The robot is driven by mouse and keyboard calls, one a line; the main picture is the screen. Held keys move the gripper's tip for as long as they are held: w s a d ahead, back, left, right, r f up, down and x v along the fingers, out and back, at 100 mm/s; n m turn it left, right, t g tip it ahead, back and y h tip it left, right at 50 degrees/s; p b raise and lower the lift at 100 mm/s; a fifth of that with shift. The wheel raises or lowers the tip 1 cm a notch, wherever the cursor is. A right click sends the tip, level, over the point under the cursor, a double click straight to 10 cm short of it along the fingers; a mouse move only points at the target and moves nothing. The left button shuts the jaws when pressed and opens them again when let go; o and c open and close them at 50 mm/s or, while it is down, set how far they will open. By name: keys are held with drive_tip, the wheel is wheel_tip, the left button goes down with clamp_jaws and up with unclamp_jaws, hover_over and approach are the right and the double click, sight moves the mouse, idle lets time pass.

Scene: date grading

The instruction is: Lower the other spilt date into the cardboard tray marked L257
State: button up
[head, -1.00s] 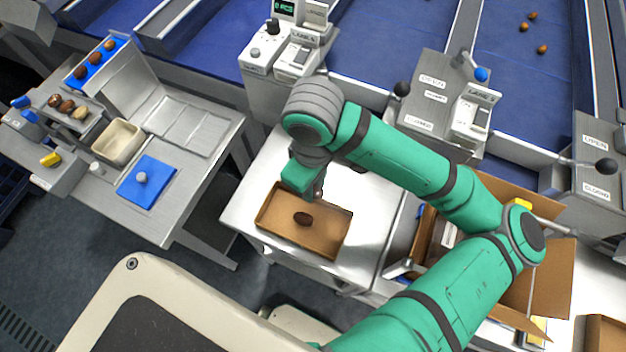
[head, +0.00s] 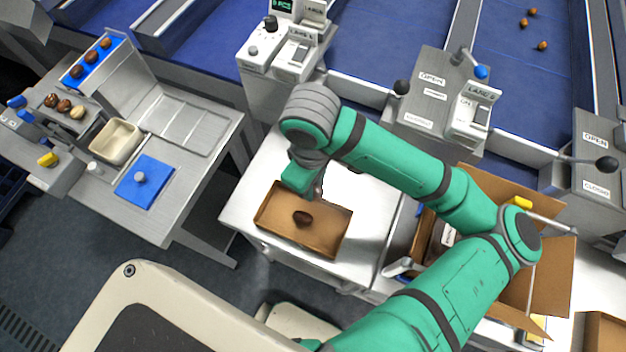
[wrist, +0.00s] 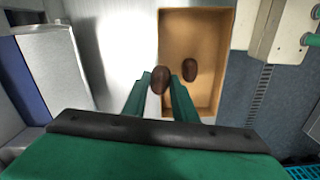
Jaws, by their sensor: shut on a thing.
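The shallow brown cardboard tray (head: 268,238) lies on the pale metal table. No L257 mark can be read on it. One dark brown date (head: 303,218) lies on its floor; it also shows in the wrist view (wrist: 190,70). My gripper (head: 316,190) is over the tray's far side. In the wrist view my gripper (wrist: 163,84) is shut on another dark date (wrist: 159,80), held between the fingertips. That held date appears left of the lying one, close to the tray's left wall (wrist: 163,50). Its height above the floor is hard to tell. My arm hides it in the head view.
An open cardboard box (head: 548,285) stands right of the tray, partly behind my arm. A grading bench with a cream bin (head: 117,141) and blue pad (head: 146,186) is at left. Lane control boxes (head: 285,50) stand behind the table.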

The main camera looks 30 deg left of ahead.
drive_tip(key=shift+s+f, duration=0.2)
drive_tip(key=shift+f, duration=0.1)
drive_tip(key=o, duration=0.7)
drive_tip(key=shift+o, duration=0.2)
wheel_tip(320, 180, up, 7)
drive_tip(key=shift+s+f, duration=0.1)
drive_tip(key=shift+f, duration=0.05)
drive_tip(key=shift+w+a+r, duration=0.1)
drive_tip(key=shift+w+r, duration=0.1)
drive_tip(key=shift+r, duration=0.7)
